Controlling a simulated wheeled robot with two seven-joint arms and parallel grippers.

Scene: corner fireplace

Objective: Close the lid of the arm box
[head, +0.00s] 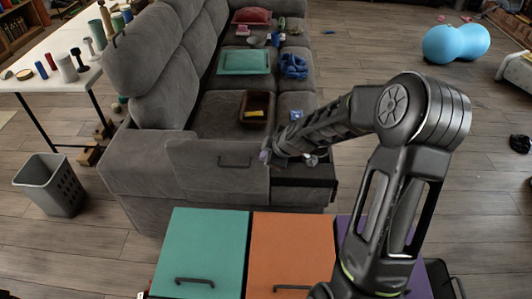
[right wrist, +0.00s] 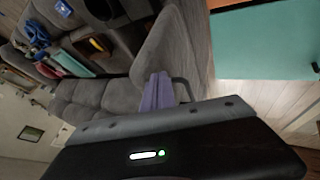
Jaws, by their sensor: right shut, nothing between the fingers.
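The arm box (head: 303,183) is at the near end of the grey sofa, with a dark interior showing. Its grey lid (head: 205,172) appears open, standing to the left of the box with a dark handle (head: 235,161) on its face. The lid seems to show in the right wrist view as a grey padded panel (right wrist: 178,48). My right gripper (head: 266,154) is at the lid's right edge; its fingers (right wrist: 157,92) are shut and empty, close to the panel. I cannot tell whether they touch it. My left gripper is not in view.
Teal (head: 205,245) and orange (head: 290,245) cabinet tops stand in front of the sofa. A brown tray (head: 243,108), teal tray (head: 244,73) and blue object (head: 293,66) lie on the seats. A grey bin (head: 50,184) stands left. Floor on the right is mostly clear.

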